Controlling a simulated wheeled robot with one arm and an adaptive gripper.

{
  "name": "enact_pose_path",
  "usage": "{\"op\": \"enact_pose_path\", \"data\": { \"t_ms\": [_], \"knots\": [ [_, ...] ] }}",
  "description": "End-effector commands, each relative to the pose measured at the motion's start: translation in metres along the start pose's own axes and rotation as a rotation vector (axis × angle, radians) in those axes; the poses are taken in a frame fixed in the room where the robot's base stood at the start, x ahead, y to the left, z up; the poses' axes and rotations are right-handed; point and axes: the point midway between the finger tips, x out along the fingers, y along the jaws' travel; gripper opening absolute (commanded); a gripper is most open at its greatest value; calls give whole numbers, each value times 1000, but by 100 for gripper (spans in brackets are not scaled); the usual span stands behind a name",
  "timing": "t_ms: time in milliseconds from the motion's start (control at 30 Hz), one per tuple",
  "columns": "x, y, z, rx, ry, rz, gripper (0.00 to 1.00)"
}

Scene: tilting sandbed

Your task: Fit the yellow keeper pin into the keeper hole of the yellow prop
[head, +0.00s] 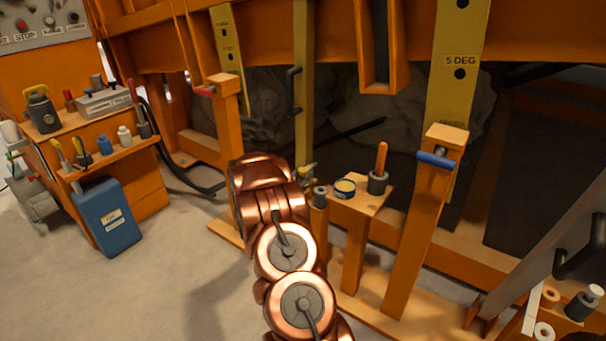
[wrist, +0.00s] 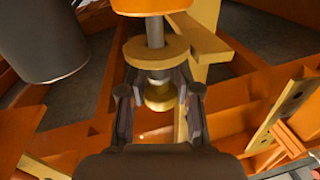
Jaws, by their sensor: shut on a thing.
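In the wrist view my gripper (wrist: 159,88) is shut on a small yellow round piece, which I take for the yellow keeper pin (wrist: 159,98). Its far end is hidden. Just beyond it, a yellow disc-shaped collar (wrist: 145,52) sits around a grey rod (wrist: 155,32) below an orange part. I cannot tell whether this is the yellow prop, or whether the held piece touches it. The keeper hole cannot be made out. In the head view my copper arm hides most of my gripper.
A small wooden stand (head: 366,207) holds a tin (head: 344,188) and an orange-handled tool (head: 381,158) right of my arm. Orange posts carry a red pin (head: 205,91) and a blue pin (head: 436,160). A grey cylinder (wrist: 40,40) is close in the wrist view.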

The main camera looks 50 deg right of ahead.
Motion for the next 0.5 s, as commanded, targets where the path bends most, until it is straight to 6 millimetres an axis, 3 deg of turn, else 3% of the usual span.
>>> {"op": "enact_pose_path", "data": {
  "t_ms": [500],
  "knots": [
    [0, 0, 10, 0, 0, 0, 0]
  ]
}}
